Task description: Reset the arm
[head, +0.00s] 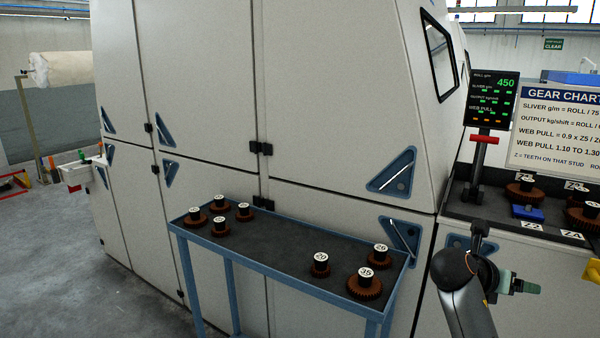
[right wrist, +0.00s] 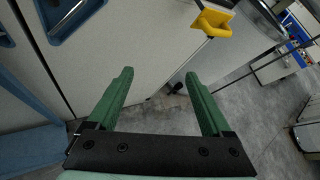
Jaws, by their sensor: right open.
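My right arm (head: 466,295) shows at the lower right of the head view, in front of the machine and to the right of the blue table. Its green gripper (head: 528,287) points to the right there and looks small. In the right wrist view the right gripper (right wrist: 158,76) is open, with two green fingers apart and nothing between them. Grey floor and the base of a pale cabinet show beyond the fingers. My left gripper is in neither view.
A blue table (head: 290,250) with several brown gears stands left of my arm. The pale machine (head: 330,100) rises behind it. A dark bench top (head: 490,212) with gears, a display (head: 492,95) and a gear chart (head: 560,125) is at right. A yellow part (right wrist: 213,22) is near the right finger.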

